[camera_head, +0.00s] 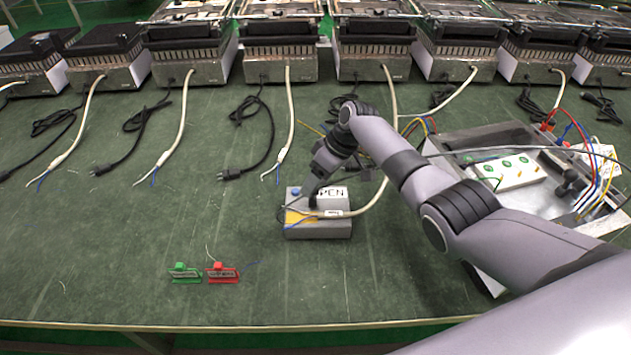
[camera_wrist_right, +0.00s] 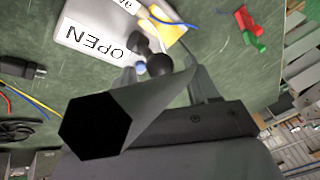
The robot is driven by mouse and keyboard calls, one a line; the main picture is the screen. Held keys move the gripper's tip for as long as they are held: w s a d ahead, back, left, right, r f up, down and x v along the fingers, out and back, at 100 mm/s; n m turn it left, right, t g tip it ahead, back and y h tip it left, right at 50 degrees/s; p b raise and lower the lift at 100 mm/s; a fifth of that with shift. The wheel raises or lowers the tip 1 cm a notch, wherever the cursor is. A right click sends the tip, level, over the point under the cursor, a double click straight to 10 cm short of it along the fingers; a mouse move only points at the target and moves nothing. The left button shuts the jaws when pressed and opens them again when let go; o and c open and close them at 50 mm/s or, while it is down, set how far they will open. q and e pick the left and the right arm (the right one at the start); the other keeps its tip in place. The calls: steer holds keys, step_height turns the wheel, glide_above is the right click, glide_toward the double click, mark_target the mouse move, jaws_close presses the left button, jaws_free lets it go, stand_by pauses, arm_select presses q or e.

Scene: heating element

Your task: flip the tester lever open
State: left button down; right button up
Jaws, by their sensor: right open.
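The tester (camera_head: 337,229) is a grey box with a white label and a yellow patch. It sits on the green table in the middle of the head view. In the right wrist view the tester (camera_wrist_right: 72,38) shows its "OPEN" label upside down. A dark round lever knob (camera_wrist_right: 159,65) shows between the fingers of my right gripper (camera_wrist_right: 166,78). The fingers are apart, and I cannot tell if they touch the knob. In the head view my right gripper (camera_head: 314,194) is low over the tester and hides the lever. My left gripper is out of view.
A green clip (camera_head: 184,270) and a red clip (camera_head: 222,270) lie at the front left. A metal tray (camera_head: 480,140) with a white wired block (camera_head: 508,170) stands at right. A cable (camera_head: 372,203) crosses to the tester. Several heating units with cords line the back.

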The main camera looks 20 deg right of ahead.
steer(key=shift+p+v, duration=0.4)
steer(key=shift+v, duration=2.6)
